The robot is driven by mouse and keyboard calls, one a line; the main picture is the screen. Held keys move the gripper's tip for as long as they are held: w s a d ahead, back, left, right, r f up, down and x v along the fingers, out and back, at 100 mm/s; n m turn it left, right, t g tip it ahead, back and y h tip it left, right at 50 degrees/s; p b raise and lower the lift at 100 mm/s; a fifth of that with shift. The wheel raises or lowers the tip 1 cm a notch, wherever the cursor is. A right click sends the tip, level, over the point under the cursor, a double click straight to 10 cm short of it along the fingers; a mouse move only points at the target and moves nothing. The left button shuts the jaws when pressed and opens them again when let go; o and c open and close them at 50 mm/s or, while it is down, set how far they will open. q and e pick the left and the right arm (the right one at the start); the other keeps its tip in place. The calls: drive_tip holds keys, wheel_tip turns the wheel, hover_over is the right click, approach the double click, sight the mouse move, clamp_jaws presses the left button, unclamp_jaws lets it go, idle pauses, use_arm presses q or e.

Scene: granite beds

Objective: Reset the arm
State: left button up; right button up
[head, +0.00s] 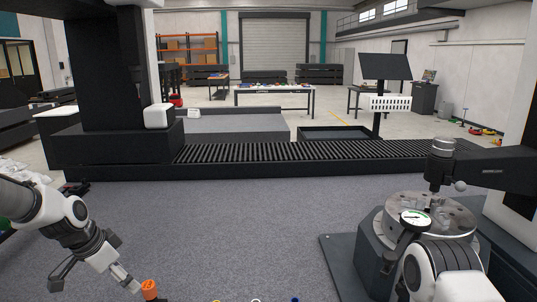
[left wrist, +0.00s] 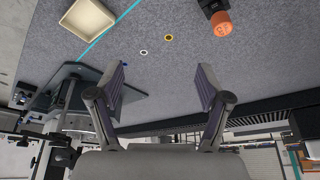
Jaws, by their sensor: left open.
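My left arm comes in from the left in the head view, with its gripper (head: 122,277) low over the grey granite bed (head: 225,225). In the left wrist view the two fingers of this gripper (left wrist: 160,88) stand wide apart, with nothing between them. An orange-topped piece with a dark body (head: 149,289) is close to the gripper at the bottom edge of the head view. It also shows at the top right of the left wrist view (left wrist: 221,23), apart from the fingers.
A beige tray (left wrist: 88,17), a yellow ring (left wrist: 168,38) and a white ring (left wrist: 143,52) lie on the bed. A black slatted rail (head: 290,152) crosses behind. The bed's middle is clear.

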use_arm(q)
drive_tip(key=s+d+f+n+g+y, duration=0.1)
drive_tip(key=s+f, duration=0.3)
drive_tip(key=f, duration=0.4)
drive_tip(key=s+d+f+n, duration=0.2)
drive_tip(key=s+f, duration=0.2)
drive_tip(key=f, duration=0.3)
drive_tip(key=s+d+f+n+g+y, duration=0.1)
drive_tip(key=s+f, duration=0.3)
drive_tip(key=f, duration=0.4)
drive_tip(key=s+d+f+n+g, duration=0.15)
drive_tip(key=s+f, duration=0.35)
drive_tip(key=s, duration=0.5)
drive_tip(key=s+d+f+n, duration=0.1)
drive_tip(key=s+f+n, duration=0.3)
drive_tip(key=s, duration=0.6)
wheel_tip(320, 180, down, 9)
drive_tip(key=w+m+b, duration=0.1)
drive_tip(key=b, duration=0.8)
drive_tip(key=shift+y, duration=0.3)
use_arm(e)
wheel_tip(320, 180, down, 9)
drive_tip(key=shift+w+a+f, duration=0.15)
drive_tip(key=shift+w+a, duration=0.05)
drive_tip(key=shift+w, duration=0.2)
use_arm(q)
drive_tip(key=shift+w+d+m, duration=0.1)
drive_tip(key=shift+m, duration=0.15)
